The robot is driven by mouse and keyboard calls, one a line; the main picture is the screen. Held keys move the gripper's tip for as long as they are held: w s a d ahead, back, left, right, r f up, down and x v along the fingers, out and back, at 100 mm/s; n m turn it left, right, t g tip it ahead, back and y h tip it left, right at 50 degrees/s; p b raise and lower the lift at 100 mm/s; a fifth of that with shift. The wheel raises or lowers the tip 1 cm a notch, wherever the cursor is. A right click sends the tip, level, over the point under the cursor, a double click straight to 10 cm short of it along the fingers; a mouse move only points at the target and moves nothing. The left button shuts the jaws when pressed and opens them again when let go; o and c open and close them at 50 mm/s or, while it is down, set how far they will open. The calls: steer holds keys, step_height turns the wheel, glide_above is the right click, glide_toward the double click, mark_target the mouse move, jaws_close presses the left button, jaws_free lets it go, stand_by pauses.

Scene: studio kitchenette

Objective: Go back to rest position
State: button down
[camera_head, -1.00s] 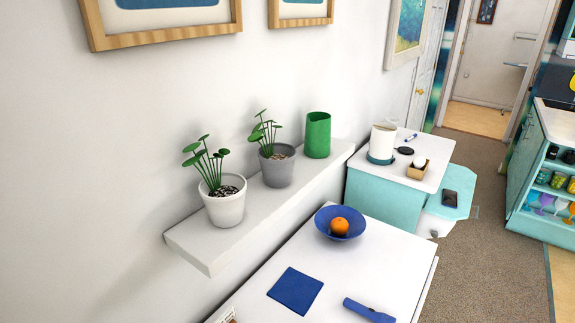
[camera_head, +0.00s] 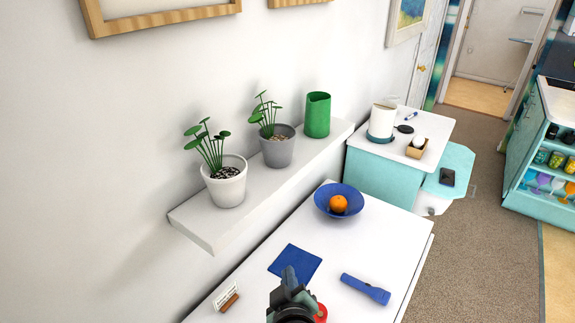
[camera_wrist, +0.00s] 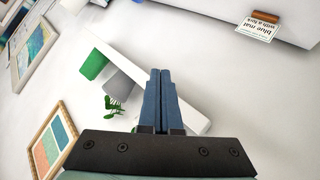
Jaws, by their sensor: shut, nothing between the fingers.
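My gripper (camera_wrist: 162,78) shows in the wrist view with its two blue fingers pressed together, empty. In the wrist view the fingers are seen against the wall and the white shelf, touching nothing that I can see.
The wall shelf (camera_head: 208,232) holds two potted plants and a green vase (camera_head: 317,115).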

step_height(320, 180, up, 33)
steer(key=m+t, duration=0.4)
steer(key=t, duration=0.4)
steer(key=s+r+m+t, duration=0.2)
steer(key=s+r+t, duration=0.1)
steer(key=s+r, duration=0.4)
steer(key=s+r+m+t, duration=0.2)
steer(key=s+r, duration=0.5)
steer(key=r, duration=0.7)
steer(key=shift+s+r+t+h+b, duration=0.3)
steer(key=shift+t+b, duration=0.1)
steer(key=shift+t, duration=0.3)
steer(key=shift+w+a, duration=0.1)
